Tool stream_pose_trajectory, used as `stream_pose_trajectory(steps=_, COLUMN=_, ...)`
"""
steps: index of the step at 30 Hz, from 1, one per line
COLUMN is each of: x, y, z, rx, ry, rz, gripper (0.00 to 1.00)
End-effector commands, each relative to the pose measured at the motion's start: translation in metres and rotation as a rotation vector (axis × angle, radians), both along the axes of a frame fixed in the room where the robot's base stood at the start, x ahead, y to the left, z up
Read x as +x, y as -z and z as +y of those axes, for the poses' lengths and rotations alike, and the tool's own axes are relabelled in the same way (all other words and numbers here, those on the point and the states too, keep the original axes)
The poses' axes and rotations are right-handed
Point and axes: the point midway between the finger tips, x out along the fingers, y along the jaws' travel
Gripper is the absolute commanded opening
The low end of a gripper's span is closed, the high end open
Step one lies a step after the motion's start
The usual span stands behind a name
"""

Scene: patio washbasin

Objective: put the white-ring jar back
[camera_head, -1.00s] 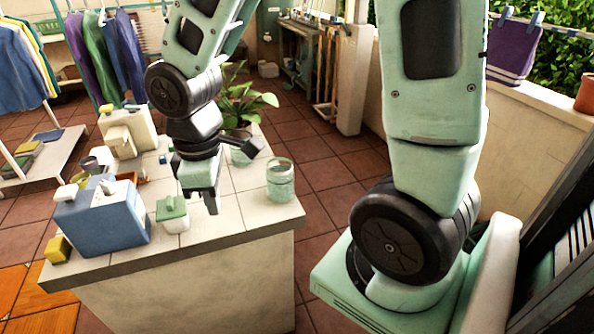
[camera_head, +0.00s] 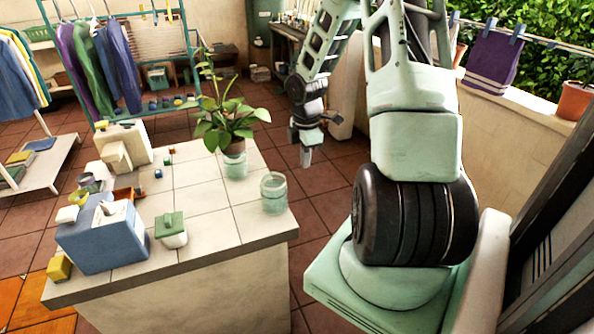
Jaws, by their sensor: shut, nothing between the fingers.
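A clear greenish glass jar (camera_head: 273,196) stands upright near the right edge of the tiled counter (camera_head: 205,214). A second glass jar (camera_head: 235,169) stands farther back, at the foot of the potted plant. I cannot tell at this size which jar bears a white ring. My gripper (camera_head: 306,161) is shut and empty. It hangs in view to the right of the counter and the plant, with floor behind it, apart from both jars.
A leafy potted plant (camera_head: 229,118) rises at the counter's back right. A blue box (camera_head: 103,238), a green-lidded pot (camera_head: 171,230), a cream dispenser (camera_head: 124,145) and small coloured pieces stand to the left. The counter's middle is clear.

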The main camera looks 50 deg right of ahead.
Motion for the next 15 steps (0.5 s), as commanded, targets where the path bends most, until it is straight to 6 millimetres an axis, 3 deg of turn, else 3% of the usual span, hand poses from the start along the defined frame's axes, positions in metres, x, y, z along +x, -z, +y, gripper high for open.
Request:
stream_pose_trajectory(steps=12, x=0.0, y=0.082, z=0.002, rx=0.003, ry=-0.003, rz=0.003, gripper=0.0)
stream_pose_trajectory(steps=15, x=0.005, y=0.091, z=0.008, rx=0.001, ry=-0.006, rz=0.001, gripper=0.0)
